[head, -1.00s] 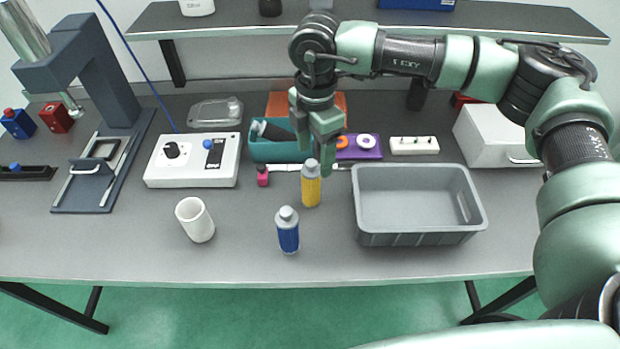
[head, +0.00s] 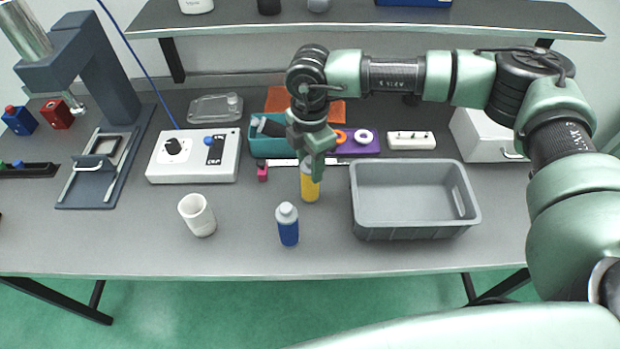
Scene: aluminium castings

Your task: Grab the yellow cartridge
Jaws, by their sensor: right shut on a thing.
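The yellow cartridge (head: 310,190) stands upright on the grey table, left of the grey bin. My right gripper (head: 316,172) comes down from above and is shut on its upper part. The fingers hide most of the cartridge's grey cap. The cartridge's base seems to be on the table or very close to it. My left gripper is not in view.
A blue bottle (head: 288,226) with a grey cap stands just in front, and a white cup (head: 197,215) stands to the left. The grey bin (head: 370,233) is empty. The front left table is clear.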

